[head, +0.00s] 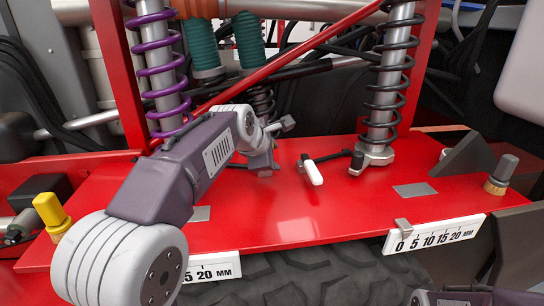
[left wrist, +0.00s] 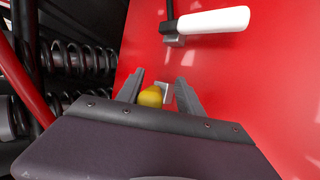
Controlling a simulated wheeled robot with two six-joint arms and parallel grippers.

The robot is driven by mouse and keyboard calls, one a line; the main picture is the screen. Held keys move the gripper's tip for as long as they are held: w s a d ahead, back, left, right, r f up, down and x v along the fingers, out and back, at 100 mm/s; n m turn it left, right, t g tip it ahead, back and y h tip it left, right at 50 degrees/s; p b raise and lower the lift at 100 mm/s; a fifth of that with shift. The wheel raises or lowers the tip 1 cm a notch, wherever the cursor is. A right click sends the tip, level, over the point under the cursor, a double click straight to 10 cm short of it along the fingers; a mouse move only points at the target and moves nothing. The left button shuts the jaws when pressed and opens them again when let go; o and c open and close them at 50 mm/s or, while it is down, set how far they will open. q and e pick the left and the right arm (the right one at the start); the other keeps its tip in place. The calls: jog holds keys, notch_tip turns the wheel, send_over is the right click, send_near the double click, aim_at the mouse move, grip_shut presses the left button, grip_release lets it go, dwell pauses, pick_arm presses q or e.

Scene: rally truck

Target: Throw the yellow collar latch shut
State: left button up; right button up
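The yellow latch handle (left wrist: 150,97) shows in the left wrist view between the two fingers of my left gripper (left wrist: 166,92). It is nearer the left finger, with a small grey metal piece (left wrist: 167,92) just beyond it. The fingers stand apart, and I cannot tell whether one touches the handle. In the head view my left gripper (head: 263,168) is low over the red plate, and its body hides the yellow handle. Only a small part of my right arm shows at the bottom right; its fingers are out of view.
A white-handled latch (head: 313,172) stands just right of my left gripper, also in the left wrist view (left wrist: 212,20). Coil springs (head: 392,75) and red frame bars rise behind. A yellow knob (head: 50,211) is at left, a grey knob (head: 506,168) at right. The red plate (head: 300,225) is clear in front.

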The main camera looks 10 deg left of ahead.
pick_arm(q)
jog(key=shift+s+a+r, duration=0.1)
jog(key=shift+s+r, duration=0.05)
jog(key=shift+r, duration=0.05)
jog(key=d+v, duration=0.1)
jog(key=v, duration=0.7)
jog(key=shift+s+a+r+b, duration=0.15)
jog(key=shift+s+a+b, duration=0.15)
jog(key=shift+a, duration=0.1)
jog(key=p+v, duration=0.4)
jog(key=v, duration=0.6)
jog(key=shift+r, duration=0.4)
jog(key=shift+w+a+p, duration=0.1)
jog(key=shift+w+p, duration=0.05)
jog(key=shift+p, duration=0.15)
